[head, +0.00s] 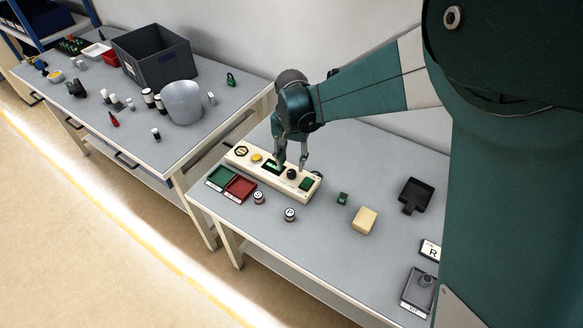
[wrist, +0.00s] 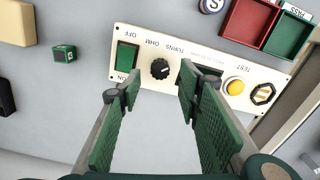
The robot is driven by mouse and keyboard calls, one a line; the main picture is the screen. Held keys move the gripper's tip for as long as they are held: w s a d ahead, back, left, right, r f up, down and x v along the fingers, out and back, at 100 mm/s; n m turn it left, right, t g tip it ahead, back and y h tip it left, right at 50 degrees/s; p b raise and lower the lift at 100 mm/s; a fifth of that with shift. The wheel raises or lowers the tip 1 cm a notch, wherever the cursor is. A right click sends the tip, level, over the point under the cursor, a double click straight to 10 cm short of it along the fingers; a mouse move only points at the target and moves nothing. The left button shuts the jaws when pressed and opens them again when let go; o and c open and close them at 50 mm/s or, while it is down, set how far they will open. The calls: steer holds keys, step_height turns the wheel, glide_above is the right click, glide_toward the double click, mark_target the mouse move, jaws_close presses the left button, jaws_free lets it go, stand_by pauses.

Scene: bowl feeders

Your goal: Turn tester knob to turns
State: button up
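The tester (head: 240,163) is a long cream box on the near table, with a row of controls on its top. Its round black knob (head: 291,174) sits between a dark display and a green switch. In the wrist view the knob (wrist: 160,69) shows beside the upside-down labels OHM and TURNS; I cannot tell clearly which one its mark points at. My gripper (head: 291,165) is over the tester, fingers pointing down. In the wrist view my gripper (wrist: 152,88) is open, its green-padded fingers wide apart with nothing between them. The knob appears just beyond the fingertips, apart from both.
On the tester are a green switch (wrist: 127,57), a yellow button (wrist: 235,87) and a hexagonal socket (wrist: 263,94). Red (head: 239,188) and green (head: 220,177) trays and two small spools stand in front. A green block (head: 342,198) and cream block (head: 364,221) lie to the right.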

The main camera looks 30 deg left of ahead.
mark_target(292, 172)
step_height(292, 172, up, 7)
stand_by(0.4)
steer(key=shift+r, duration=0.1)
stand_by(0.4)
steer(key=w+d+r+t, duration=0.1)
steer(key=d+r, duration=0.3)
steer(key=d, duration=0.7)
steer(key=w+d+r+m+t+y, duration=0.1)
steer(key=d+r, duration=0.4)
steer(key=d, duration=0.6)
steer(key=w+d+r+t, duration=0.1)
steer(key=d+r, duration=0.3)
steer(key=d, duration=0.7)
steer(key=s+d+t, duration=0.1)
steer(key=s+d, duration=0.4)
steer(key=d, duration=0.3)
steer(key=s+d+m+t, duration=0.1)
steer(key=s+d, duration=0.3)
steer(key=d, duration=0.5)
steer(key=s+d+t+h, duration=0.1)
steer(key=s+d+t, duration=0.1)
steer(key=s+d, duration=0.3)
steer(key=shift+s+d+f+m, duration=0.2)
steer(key=shift+s+d+m, duration=0.2)
steer(key=shift+d, duration=1.75)
